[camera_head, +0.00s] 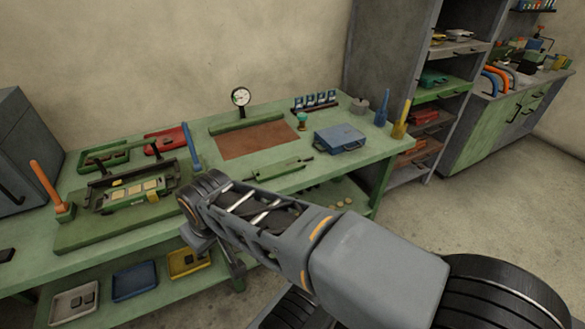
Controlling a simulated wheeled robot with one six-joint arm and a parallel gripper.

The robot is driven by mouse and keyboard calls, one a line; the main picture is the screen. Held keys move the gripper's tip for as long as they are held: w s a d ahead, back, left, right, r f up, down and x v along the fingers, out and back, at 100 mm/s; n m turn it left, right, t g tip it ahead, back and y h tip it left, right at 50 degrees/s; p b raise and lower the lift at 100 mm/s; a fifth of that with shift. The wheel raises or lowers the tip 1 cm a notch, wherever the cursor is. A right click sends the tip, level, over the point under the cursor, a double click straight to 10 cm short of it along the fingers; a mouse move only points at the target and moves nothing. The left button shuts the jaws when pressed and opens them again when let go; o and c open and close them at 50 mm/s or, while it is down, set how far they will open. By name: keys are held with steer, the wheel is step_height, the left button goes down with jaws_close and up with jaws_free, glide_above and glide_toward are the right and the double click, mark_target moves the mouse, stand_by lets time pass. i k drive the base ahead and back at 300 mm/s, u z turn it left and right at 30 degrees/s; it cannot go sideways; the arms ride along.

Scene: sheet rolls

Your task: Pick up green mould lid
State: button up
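A green lid-like piece with a dark handle (103,157) lies flat at the back left of the green workbench (230,182). It looks like the green mould lid, beside a similar red piece (167,140). A flat green piece with end grips (280,169) lies nearer the front, right of centre. My arm reaches in from the lower right. My gripper (236,265) is low by the bench's front edge, well apart from these pieces. It is small and partly hidden by my arm, so its fingers are unclear.
A green-framed press or mould (130,190) with an orange-handled lever (45,183) fills the bench's left. A dial gauge (241,97), brown mat (253,140), and blue case (339,139) stand farther right. Trays (134,281) lie on the lower shelf. A tall shelf unit (390,50) is beyond.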

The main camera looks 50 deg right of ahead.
mark_target(271, 172)
steer(key=z, duration=0.8)
steer(key=k, duration=0.35)
steer(key=z, duration=0.3)
steer(key=i, duration=1.15)
steer(key=u, duration=0.6)
